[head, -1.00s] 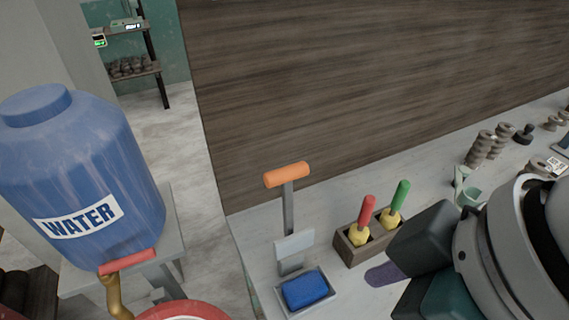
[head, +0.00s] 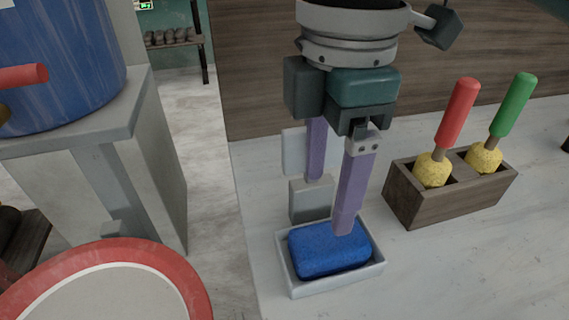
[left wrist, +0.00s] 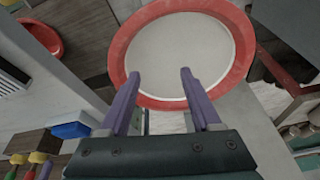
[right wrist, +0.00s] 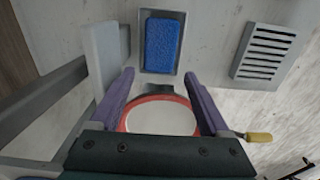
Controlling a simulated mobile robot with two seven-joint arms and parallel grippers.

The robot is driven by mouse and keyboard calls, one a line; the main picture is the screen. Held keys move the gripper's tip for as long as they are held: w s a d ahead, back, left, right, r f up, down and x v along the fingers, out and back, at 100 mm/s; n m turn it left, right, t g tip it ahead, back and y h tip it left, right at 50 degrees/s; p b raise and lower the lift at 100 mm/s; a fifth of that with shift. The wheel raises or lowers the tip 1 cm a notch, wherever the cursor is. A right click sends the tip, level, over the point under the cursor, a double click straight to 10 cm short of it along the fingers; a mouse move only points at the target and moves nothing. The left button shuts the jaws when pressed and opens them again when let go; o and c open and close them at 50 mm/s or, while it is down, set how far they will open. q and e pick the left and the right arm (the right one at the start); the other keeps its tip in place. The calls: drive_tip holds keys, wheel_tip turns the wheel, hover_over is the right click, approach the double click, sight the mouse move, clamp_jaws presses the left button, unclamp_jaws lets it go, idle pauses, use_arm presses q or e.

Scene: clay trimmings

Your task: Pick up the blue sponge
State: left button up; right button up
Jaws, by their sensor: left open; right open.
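The blue sponge (head: 328,248) lies in a shallow light-grey tray (head: 313,290) near the counter's left end. My right gripper (head: 331,204) is open, its purple fingers pointing down just above and behind the sponge; I cannot tell whether the near fingertip touches it. In the right wrist view the sponge (right wrist: 162,45) shows ahead of the open, empty fingers (right wrist: 158,76), in line with the gap between them. My left gripper (left wrist: 158,78) is open and empty over a red-rimmed round disc (left wrist: 185,55). The sponge also shows in the left wrist view (left wrist: 70,130).
A wooden holder (head: 408,203) with red-handled and green-handled yellow sponge tools stands right of the tray. A grey scraper-like piece (head: 310,200) stands directly behind the tray. A slotted grey block (right wrist: 266,53) shows in the right wrist view. The counter's front right is clear.

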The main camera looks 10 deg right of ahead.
sight(319, 240)
wheel_tip(319, 240, down, 9)
drive_tip(key=shift+r+b, duration=0.1)
drive_tip(key=shift+b, duration=0.45)
drive_tip(key=c, duration=1)
